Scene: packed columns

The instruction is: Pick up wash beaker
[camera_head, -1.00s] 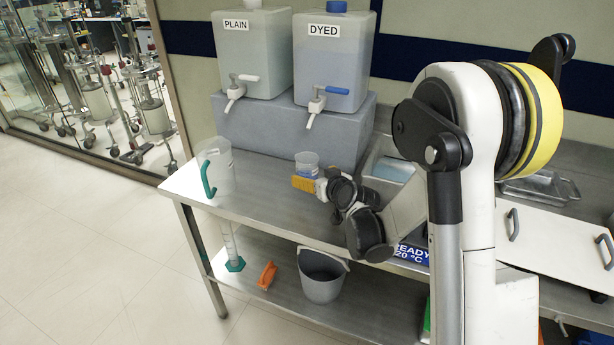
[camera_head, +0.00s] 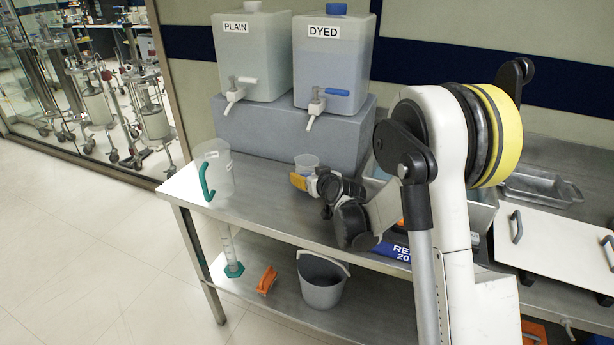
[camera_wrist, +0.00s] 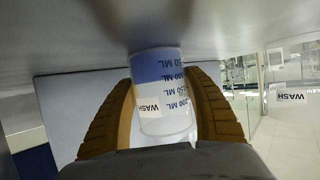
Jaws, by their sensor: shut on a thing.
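The wash beaker (camera_head: 307,161) is a small clear cup near the grey block on the bench. In the wrist view, the beaker (camera_wrist: 162,95) appears upside down, with volume marks, a WASH label and blue in its lower part. My gripper (camera_head: 299,181) is at the beaker's near side, and its orange fingers (camera_wrist: 163,112) lie on both sides of it, shut on it. I cannot tell whether its base touches the bench. The arm and fingers hide part of it in the head view.
A clear jug (camera_head: 215,168) with a teal handle stands at the bench's left end. PLAIN (camera_head: 252,60) and DYED (camera_head: 331,70) tanks with taps stand on a grey block (camera_head: 270,130) behind. A bucket (camera_head: 322,282) is on the lower shelf. Bench between jug and gripper is clear.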

